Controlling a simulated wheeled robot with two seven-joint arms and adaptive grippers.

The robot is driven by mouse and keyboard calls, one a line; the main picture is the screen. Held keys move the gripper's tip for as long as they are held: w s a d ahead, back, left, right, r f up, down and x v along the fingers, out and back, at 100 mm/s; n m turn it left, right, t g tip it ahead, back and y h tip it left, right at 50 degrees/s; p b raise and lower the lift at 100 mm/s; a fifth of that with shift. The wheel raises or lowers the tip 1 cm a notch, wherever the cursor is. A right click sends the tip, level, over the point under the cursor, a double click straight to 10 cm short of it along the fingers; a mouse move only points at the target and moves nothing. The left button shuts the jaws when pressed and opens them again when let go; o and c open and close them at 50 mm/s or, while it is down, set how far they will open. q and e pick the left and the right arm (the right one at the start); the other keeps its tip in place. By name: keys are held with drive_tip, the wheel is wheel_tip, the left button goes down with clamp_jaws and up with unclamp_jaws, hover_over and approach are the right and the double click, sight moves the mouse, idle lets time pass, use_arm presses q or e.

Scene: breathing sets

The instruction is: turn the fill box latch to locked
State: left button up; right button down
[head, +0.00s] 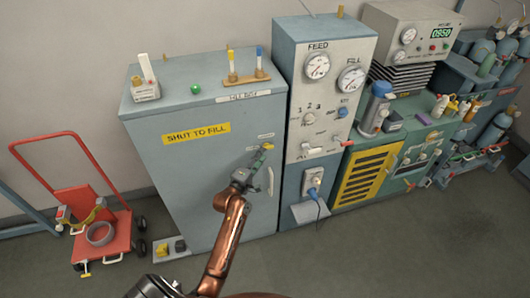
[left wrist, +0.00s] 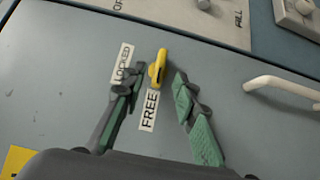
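The fill box (head: 185,165) is a tall grey-blue cabinet with a yellow "SHUT TO FILL" label. Its yellow latch (left wrist: 157,68) shows in the left wrist view, with its lower end toward the FREE label (left wrist: 149,111). The LOCKED label (left wrist: 122,63) is to the left of the latch. My left gripper (left wrist: 158,84) is open, with one green-padded finger on each side of the latch. Contact with the latch cannot be told. My right gripper is not in view.
A white door handle (left wrist: 285,91) is just right of the fingers. The fill panel (head: 325,100) with gauges stands right of the box. A red cart (head: 100,240) is at the left. A green ball (head: 196,89) and a wooden stand (head: 243,79) are on the box top.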

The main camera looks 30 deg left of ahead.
sight(267, 148)
use_arm(q)
drive_tip(key=w, duration=0.3)
drive_tip(key=shift+w+a, duration=0.2)
drive_tip(key=shift+w, duration=0.05)
drive_tip(key=shift+c, duration=0.7)
clamp_jaws()
